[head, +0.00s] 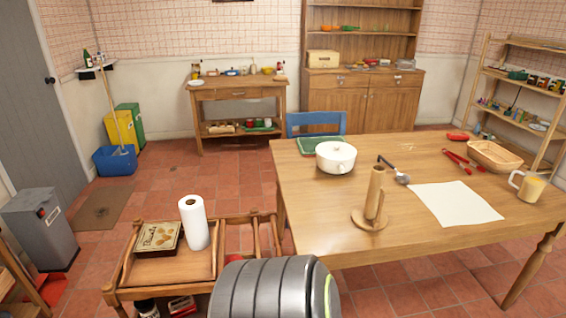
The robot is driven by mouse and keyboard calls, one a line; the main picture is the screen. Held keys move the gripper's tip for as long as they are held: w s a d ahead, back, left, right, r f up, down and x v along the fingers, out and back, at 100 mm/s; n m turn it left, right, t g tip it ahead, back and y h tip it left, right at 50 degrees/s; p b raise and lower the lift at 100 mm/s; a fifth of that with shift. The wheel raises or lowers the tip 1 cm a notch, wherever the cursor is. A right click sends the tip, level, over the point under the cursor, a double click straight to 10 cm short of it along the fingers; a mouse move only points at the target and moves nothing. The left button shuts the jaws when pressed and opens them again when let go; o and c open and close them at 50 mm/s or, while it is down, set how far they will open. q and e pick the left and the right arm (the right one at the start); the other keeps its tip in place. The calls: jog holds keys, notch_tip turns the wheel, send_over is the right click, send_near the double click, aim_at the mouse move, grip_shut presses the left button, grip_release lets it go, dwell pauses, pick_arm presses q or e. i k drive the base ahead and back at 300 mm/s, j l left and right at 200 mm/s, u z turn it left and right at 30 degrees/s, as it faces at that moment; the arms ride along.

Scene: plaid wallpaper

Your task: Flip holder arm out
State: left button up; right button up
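A wooden holder (356,219) stands upright near the front edge of the wooden table. It has a round flat base and a thick upright post, with a shorter upright piece close beside the post on its right. This shorter piece may be the holder arm; it looks folded up along the post. No roll is on the holder. A white paper roll (195,224) stands upright on the small wooden cart at the lower left. Neither gripper is in view. A grey rounded part of my own body shows at the bottom middle.
The cart (203,262) holds a decorated box (159,238). The tabletop left of the holder is clear.

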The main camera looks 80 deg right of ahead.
aim_at(384, 190)
jog(key=z, duration=3.45)
